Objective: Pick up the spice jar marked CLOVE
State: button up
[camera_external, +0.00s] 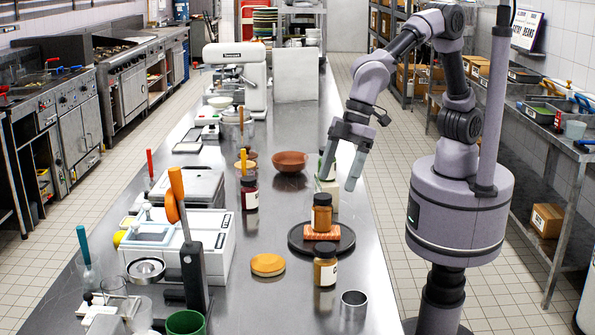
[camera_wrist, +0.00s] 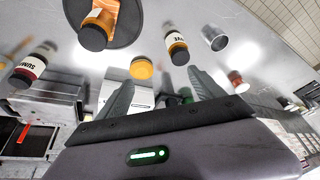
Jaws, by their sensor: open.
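A jar with a dark lid and orange-brown contents (camera_external: 325,267) stands on the steel counter in front of the round dark tray. In the wrist view this jar (camera_wrist: 176,48) shows a label whose visible letters end in "VE"; the rest is turned away. My gripper (camera_external: 339,184) is open and empty, high above the counter behind the tray and well apart from the jar. In the wrist view its two fingers (camera_wrist: 158,78) are spread, with the jar beyond them.
A similar jar (camera_external: 321,215) stands on an orange block on the dark tray (camera_external: 344,246). A dark red jar (camera_external: 250,193) stands left. A metal cup (camera_external: 353,308) and an orange disc (camera_external: 267,264) are near the lettered jar. A brown bowl (camera_external: 290,161) stands farther back.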

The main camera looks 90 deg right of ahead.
jog(key=n, duration=0.1)
send_near(326, 244)
jog(key=b+x, duration=0.3)
jog(key=x, duration=0.6)
jog(key=shift+w+a+f, duration=0.1)
jog(key=shift+a, duration=0.05)
jog(key=x, duration=0.1)
jog(key=b+x, duration=0.1)
jog(key=x, duration=0.1)
jog(key=b+x, duration=0.1)
jog(key=x, duration=0.1)
jog(key=shift+a+f, duration=0.15)
jog(key=shift+a, duration=0.25)
jog(key=shift+d, duration=0.1)
jog(key=shift+c, duration=1.2)
grip_shut()
